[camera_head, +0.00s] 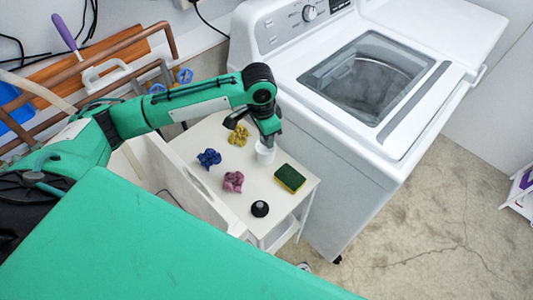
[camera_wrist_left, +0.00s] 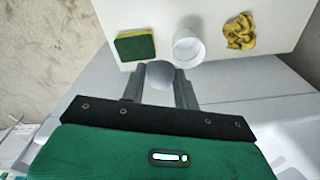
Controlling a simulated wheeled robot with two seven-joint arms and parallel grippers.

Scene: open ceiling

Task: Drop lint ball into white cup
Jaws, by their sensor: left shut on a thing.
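My left gripper (camera_wrist_left: 160,75) is shut on a smooth, pale grey rounded lump, which I take for the lint ball (camera_wrist_left: 160,84), held between its two fingers. The white cup (camera_wrist_left: 187,48) stands upright on the small white table, its open mouth visible just beyond and right of the fingertips in the wrist view. In the head view, my left gripper (camera_head: 268,138) is right by the white cup (camera_head: 265,155) and hides part of its rim; the held lump cannot be made out there. My right gripper is not in view.
On the small white table (camera_head: 215,133) lie a yellow crumpled cloth (camera_head: 239,135), a blue one (camera_head: 209,157), a pink one (camera_head: 233,181), a green-yellow sponge (camera_head: 290,178) and a dark round object (camera_head: 260,208). A white washing machine (camera_head: 345,165) stands close on the right.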

